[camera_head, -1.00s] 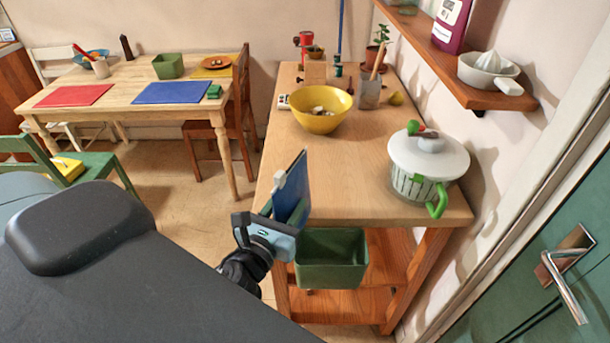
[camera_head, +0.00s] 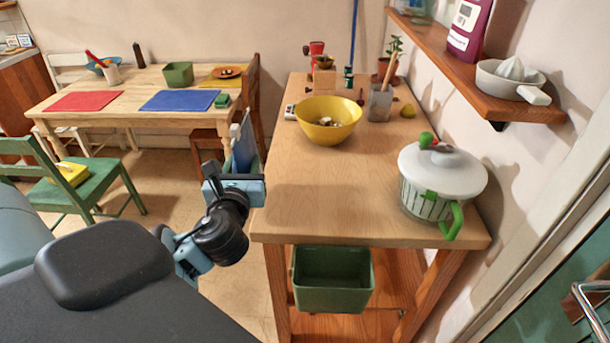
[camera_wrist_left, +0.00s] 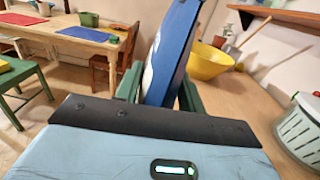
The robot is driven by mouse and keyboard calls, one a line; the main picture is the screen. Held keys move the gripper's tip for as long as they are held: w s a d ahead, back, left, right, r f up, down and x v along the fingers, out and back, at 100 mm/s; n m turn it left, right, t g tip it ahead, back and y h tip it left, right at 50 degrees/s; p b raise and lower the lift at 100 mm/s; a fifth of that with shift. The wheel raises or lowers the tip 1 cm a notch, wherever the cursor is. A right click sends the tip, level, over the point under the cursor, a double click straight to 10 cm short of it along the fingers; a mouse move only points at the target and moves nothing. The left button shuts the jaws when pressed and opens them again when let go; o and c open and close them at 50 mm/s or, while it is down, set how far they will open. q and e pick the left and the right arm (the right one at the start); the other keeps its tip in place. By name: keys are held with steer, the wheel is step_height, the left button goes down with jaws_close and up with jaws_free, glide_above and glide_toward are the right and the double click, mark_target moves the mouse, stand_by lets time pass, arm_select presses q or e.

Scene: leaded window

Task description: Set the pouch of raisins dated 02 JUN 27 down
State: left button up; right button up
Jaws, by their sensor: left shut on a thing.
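My left gripper (camera_head: 240,170) is shut on a flat blue pouch (camera_head: 243,146), held upright beside the left edge of the wooden counter (camera_head: 330,200). In the left wrist view the pouch (camera_wrist_left: 172,52) stands tilted between the dark green fingers (camera_wrist_left: 160,92), with part of a white shape on its face. Its date cannot be read in either view. The near left part of the counter top is bare. My right gripper is not in view.
On the counter stand a yellow bowl (camera_head: 328,119), a grey utensil pot (camera_head: 380,103) and a white-lidded salad spinner (camera_head: 442,180). A green bin (camera_head: 332,280) sits below. A wall shelf (camera_head: 480,85) overhangs the right side. The dining table (camera_head: 130,93) is far left.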

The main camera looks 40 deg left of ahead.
arm_select(q)
steer(key=w+d, duration=0.2)
steer(key=w, duration=0.2)
steer(key=w+d, duration=0.3)
steer(key=w+d+f, duration=0.1)
steer(key=w+d, duration=0.1)
steer(key=w, duration=0.2)
steer(key=shift+w+d, duration=0.35)
steer(key=shift+f+b, duration=0.45)
steer(key=shift+f, duration=1.4)
steer(key=o, duration=1.2)
steer(key=shift+f, duration=0.15)
steer(key=shift+c, duration=0.2)
steer(key=v, duration=1.2)
